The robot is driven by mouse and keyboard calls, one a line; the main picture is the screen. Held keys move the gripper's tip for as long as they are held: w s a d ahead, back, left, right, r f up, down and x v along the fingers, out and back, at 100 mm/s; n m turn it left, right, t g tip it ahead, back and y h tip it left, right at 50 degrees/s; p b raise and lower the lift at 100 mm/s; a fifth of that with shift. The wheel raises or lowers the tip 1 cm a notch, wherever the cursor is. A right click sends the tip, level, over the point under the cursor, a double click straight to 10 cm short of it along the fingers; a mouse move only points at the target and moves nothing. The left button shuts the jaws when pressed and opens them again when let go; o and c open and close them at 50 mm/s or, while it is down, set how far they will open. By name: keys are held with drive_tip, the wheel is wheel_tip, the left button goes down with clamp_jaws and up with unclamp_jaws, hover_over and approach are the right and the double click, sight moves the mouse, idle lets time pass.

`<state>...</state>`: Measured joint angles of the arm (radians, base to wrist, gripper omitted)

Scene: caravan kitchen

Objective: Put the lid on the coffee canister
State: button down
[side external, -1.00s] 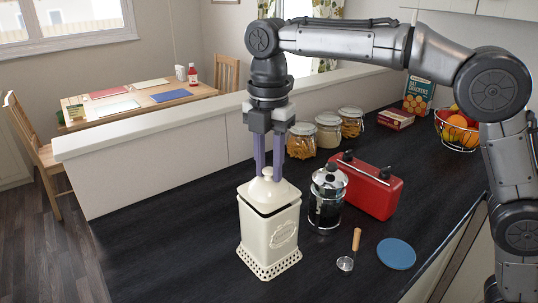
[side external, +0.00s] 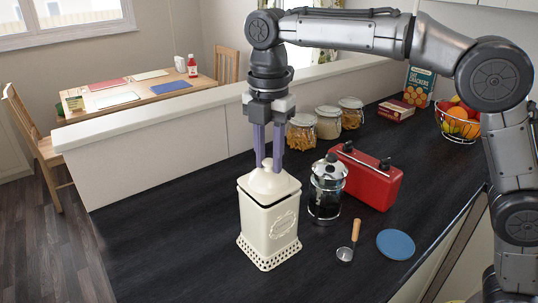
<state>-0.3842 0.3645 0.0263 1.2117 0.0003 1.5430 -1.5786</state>
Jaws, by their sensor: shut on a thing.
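The cream coffee canister (side external: 270,230) stands upright on the dark counter, with a pierced band at its foot and an oval label on its front. The cream lid (side external: 262,184), with a round knob, is at the canister's mouth. It looks roughly level and lined up with the square opening. A thin dark line shows near the rim, and I cannot tell whether the lid is fully seated. My gripper (side external: 268,166) points straight down from above, its purple fingers shut on the lid's knob.
A glass and metal coffee press (side external: 326,190) stands close to the canister's right, with a red box-shaped appliance (side external: 367,178) behind it. A scoop (side external: 350,243) and a blue disc (side external: 395,244) lie at front right. Jars (side external: 328,122) stand behind. The counter left of the canister is clear.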

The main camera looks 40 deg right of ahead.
sight(269, 159)
drive_tip(key=shift+f, duration=0.55)
idle(0.4)
drive_tip(key=c, duration=0.9)
unclamp_jaws()
drive_tip(key=shift+w+r, duration=0.1)
drive_tip(key=shift+r, duration=5.35)
drive_tip(key=shift+d, duration=0.1)
